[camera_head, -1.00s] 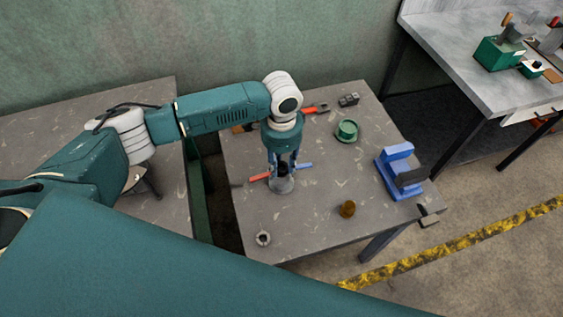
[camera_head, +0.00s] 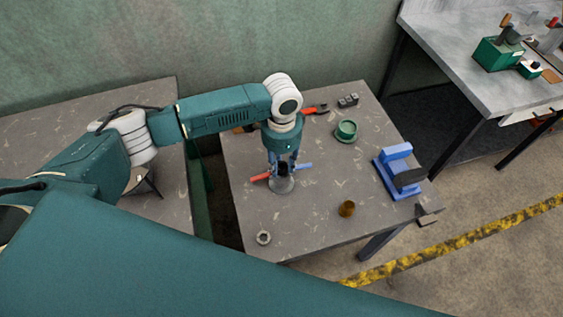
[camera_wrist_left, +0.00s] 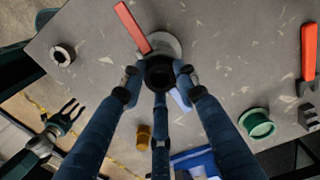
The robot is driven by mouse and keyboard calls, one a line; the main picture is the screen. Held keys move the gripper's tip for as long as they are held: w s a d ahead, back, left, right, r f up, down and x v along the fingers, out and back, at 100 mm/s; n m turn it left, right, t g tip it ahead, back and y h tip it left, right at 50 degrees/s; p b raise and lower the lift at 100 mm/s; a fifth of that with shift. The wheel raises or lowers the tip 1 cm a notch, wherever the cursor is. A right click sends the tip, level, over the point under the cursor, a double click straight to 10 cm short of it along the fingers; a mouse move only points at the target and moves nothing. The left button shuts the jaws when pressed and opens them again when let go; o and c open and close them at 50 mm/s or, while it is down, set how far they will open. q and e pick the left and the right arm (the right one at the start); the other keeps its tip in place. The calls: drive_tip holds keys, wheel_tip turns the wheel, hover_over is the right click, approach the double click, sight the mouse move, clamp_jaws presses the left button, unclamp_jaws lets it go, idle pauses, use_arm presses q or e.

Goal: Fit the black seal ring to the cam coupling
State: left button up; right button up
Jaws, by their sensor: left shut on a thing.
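My left gripper (camera_head: 281,168), with blue fingers, points down over the table and is shut on the black seal ring (camera_wrist_left: 159,72). The grey cam coupling (camera_head: 282,186) is right below; its round grey rim also shows in the left wrist view (camera_wrist_left: 168,43). A red bar (camera_head: 260,177) and a blue bar (camera_head: 305,166) stick out on either side of it. The ring overlaps the coupling in view; I cannot tell whether they touch. My right gripper (camera_wrist_left: 74,110) shows at the left of the left wrist view, with its fingers apart and empty.
On the table (camera_head: 305,225) are a grey nut-like ring (camera_head: 263,238), a brown cylinder (camera_head: 347,208), a green round part (camera_head: 346,131), a blue vise-like block (camera_head: 396,172), a red-handled tool (camera_head: 315,109) and a small dark block (camera_head: 348,100). The front middle is clear.

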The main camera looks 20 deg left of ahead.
sight(281, 166)
use_arm(q)
drive_tip(key=o, duration=1)
drive_tip(key=shift+o, duration=0.2)
drive_tip(key=shift+r, duration=0.15)
wheel_tip(281, 166, up, 12)
idle(0.4)
